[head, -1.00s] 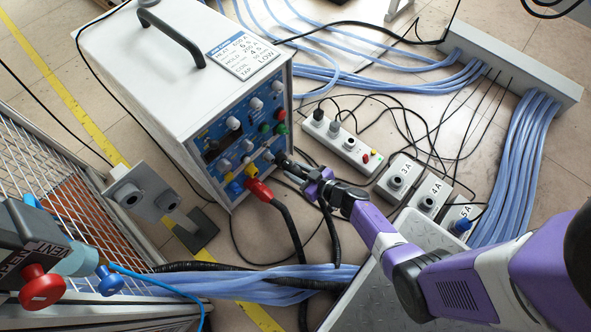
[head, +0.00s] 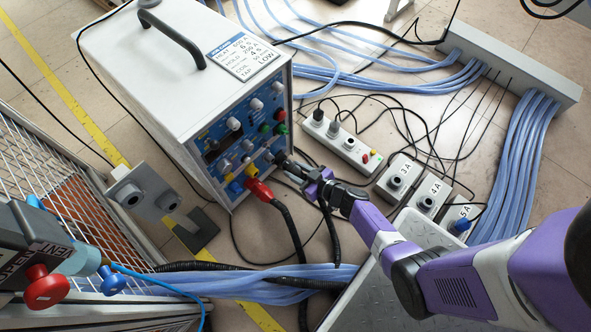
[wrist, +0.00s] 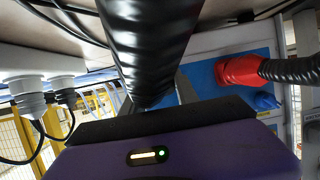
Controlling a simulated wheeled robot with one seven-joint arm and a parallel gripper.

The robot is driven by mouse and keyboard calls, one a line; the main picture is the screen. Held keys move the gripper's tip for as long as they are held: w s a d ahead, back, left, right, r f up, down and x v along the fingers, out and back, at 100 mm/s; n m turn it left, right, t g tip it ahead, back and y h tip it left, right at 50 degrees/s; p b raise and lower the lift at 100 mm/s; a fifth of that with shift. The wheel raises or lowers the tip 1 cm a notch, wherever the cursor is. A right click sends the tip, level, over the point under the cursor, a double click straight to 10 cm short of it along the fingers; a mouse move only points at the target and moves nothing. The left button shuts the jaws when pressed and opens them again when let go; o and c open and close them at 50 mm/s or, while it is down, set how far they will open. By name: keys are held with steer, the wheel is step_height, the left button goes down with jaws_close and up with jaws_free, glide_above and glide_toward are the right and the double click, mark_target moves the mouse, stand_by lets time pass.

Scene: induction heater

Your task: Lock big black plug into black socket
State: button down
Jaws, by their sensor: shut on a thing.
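My gripper (head: 304,178) is at the lower front of the white heater's blue panel (head: 234,128), shut on the big black plug (head: 284,160). The plug's front end meets the panel at its lower right, where the black socket is hidden behind it. I cannot tell whether the plug is locked. In the wrist view the plug's thick black ribbed cable (wrist: 145,40) runs across the top of the gripper. A red plug (head: 258,190) with a black cable sits in the panel to the left of the black plug; it also shows in the wrist view (wrist: 238,71).
A white power strip (head: 345,143) and grey boxes marked 3A (head: 397,178), 4A and 5A lie to the right. Blue hoses (head: 290,285) cross the floor in front. A wire cage (head: 60,190) with red and blue valves stands left.

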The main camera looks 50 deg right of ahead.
steer(key=shift+w, duration=0.7)
stand_by(0.5)
steer(key=shift+d+r+m+p, duration=0.1)
steer(key=shift+m+p, duration=0.2)
steer(key=shift+p, duration=0.05)
steer(key=shift+m+y, duration=0.3)
steer(key=shift+y, duration=0.1)
steer(key=shift+d+m, duration=0.1)
steer(key=shift+m, duration=0.2)
steer(key=shift+y, duration=0.4)
steer(key=shift+m+y, duration=0.4)
steer(key=shift+m, duration=0.4)
steer(key=shift+w, duration=0.1)
